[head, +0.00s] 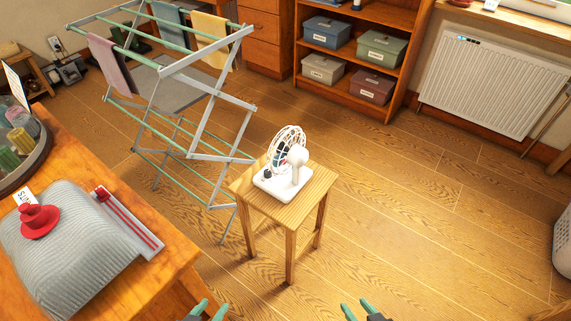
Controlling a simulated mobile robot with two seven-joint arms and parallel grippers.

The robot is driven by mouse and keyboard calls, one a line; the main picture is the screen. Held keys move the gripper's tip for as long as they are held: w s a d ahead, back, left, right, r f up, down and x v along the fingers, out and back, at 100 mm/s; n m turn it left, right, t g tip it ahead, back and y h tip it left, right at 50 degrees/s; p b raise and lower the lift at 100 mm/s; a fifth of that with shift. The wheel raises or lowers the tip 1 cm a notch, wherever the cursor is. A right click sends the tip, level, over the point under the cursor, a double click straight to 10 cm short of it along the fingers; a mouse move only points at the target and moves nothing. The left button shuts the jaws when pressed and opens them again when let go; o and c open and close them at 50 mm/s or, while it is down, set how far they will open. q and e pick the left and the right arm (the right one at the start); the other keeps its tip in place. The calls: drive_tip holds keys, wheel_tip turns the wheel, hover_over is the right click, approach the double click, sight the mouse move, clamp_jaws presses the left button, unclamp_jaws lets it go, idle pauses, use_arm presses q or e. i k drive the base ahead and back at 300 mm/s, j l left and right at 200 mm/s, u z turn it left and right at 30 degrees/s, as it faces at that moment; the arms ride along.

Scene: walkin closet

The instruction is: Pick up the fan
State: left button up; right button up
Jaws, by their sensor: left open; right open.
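A small white fan (297,166) with a round wire cage and a flat base stands upright on a small square wooden stool (310,195) in the middle of the head view. My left gripper (209,309) shows at the bottom edge, left of centre, with its green fingers apart and nothing between them. My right gripper (357,310) is at the bottom edge, right of centre, also open and empty. Both grippers are well short of the fan and the stool.
A folding drying rack (205,125) with cloths stands close behind and left of the stool. A wooden table (170,258) with a grey knitted cloth (70,255) and a red object (38,220) fills the lower left. Shelves with boxes and a radiator (492,82) line the back.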

sight(287, 180)
drive_tip(key=i+l, duration=0.3)
drive_tip(key=i+l+u, duration=0.4)
drive_tip(key=l+u, duration=0.25)
